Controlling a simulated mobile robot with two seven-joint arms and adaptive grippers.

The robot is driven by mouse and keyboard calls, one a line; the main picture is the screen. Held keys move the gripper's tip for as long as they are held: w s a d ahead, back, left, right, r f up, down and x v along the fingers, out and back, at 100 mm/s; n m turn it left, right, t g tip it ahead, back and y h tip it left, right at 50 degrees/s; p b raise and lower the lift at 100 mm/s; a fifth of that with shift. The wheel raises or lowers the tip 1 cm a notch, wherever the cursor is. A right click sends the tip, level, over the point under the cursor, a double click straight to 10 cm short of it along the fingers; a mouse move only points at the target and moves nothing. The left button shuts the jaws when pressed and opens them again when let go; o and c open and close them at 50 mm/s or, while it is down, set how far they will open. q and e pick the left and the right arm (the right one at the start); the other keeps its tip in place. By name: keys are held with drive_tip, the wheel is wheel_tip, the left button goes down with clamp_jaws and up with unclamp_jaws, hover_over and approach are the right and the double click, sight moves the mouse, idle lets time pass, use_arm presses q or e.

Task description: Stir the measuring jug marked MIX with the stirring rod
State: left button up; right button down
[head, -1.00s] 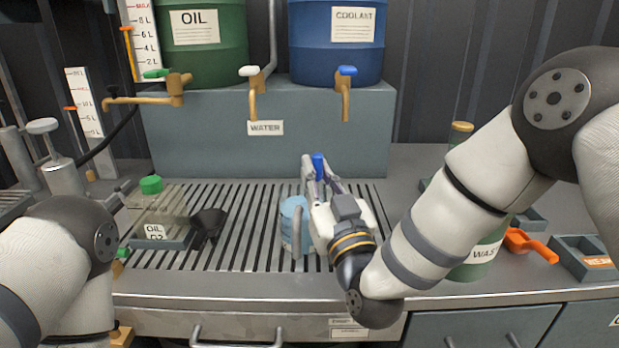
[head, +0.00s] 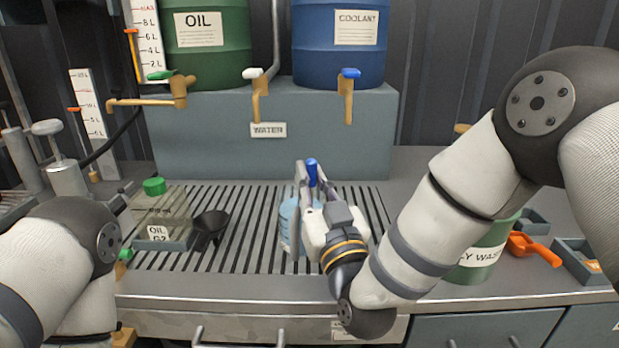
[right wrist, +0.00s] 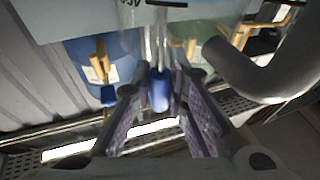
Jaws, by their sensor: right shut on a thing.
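My right gripper (head: 311,180) is shut on the blue grip of the stirring rod (head: 312,170), above the slatted bench. The blue grip also shows between the fingers in the right wrist view (right wrist: 160,92), with a pale thin shaft running away from it. A clear jug with light blue liquid (head: 289,226) stands on the slats, just left of my right gripper and partly hidden by it. No MIX mark is readable on it. I cannot tell whether the rod's lower end is inside the jug. My left gripper is out of view; only its arm shows.
A black funnel (head: 209,226) and an OIL container (head: 160,236) with a green cap stand to the left. A green waste container (head: 480,262) and an orange tool (head: 535,248) are at the right. Taps (head: 257,98) hang at the back. The middle-left slats are clear.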

drive_tip(key=shift+r, duration=0.1)
drive_tip(key=shift+d+r, duration=0.1)
drive_tip(key=shift+r, duration=5.8)
drive_tip(key=shift+r, duration=2.5)
